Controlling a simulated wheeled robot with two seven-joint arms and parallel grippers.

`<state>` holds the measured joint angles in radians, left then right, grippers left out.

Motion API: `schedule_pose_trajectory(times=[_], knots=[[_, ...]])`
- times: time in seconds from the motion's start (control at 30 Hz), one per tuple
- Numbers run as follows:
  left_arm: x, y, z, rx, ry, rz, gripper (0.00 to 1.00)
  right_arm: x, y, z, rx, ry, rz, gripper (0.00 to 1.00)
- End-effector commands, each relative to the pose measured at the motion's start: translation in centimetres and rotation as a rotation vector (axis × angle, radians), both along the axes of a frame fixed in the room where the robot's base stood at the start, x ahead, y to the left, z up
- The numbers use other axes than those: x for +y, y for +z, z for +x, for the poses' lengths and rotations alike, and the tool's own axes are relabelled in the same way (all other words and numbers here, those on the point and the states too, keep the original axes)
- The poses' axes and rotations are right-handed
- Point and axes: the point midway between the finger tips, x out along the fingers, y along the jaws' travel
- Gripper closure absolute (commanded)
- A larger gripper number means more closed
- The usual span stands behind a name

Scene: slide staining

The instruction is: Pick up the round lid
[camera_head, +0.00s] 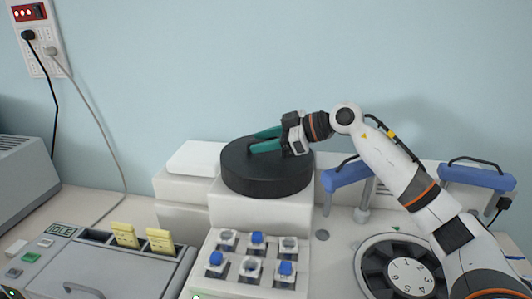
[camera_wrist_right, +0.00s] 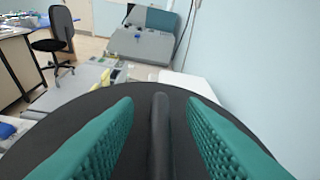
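The round lid (camera_head: 267,177) is a thick black disc with a raised bar handle, resting on a white block at the back of the machine. It also shows in the right wrist view (camera_wrist_right: 75,125), with its dark handle (camera_wrist_right: 160,135) running up the middle. My right gripper (camera_head: 266,140) is at the lid's top, with its green fingers on either side of the handle. In the right wrist view, gaps show between the handle and both fingers, so the gripper (camera_wrist_right: 160,125) is open. My left gripper is not in view.
A white box (camera_head: 195,158) is left of the lid. A rack with several blue- and white-capped bottles (camera_head: 252,268) is in front. A numbered carousel (camera_head: 410,278) and blue-topped fixtures (camera_head: 478,177) are to the right. A grey slide station (camera_head: 85,270) is front left.

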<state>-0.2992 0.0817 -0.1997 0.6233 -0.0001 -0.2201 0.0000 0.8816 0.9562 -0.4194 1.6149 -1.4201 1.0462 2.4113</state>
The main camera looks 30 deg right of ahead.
Motion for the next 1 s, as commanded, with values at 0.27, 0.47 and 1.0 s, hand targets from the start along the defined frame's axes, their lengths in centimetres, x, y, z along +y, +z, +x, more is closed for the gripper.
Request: schedule_pose_trajectory(times=[0.27,0.47,1.0], knots=[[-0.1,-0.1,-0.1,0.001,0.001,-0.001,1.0,0.0,-0.1,0.0,0.0,-0.001,0.0,0.76],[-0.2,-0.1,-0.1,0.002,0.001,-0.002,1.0,0.0,-0.1,0.0,0.0,-0.001,0.0,1.0],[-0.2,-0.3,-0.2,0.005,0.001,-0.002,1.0,0.0,1.1,0.1,-0.004,-0.001,0.001,1.0]])
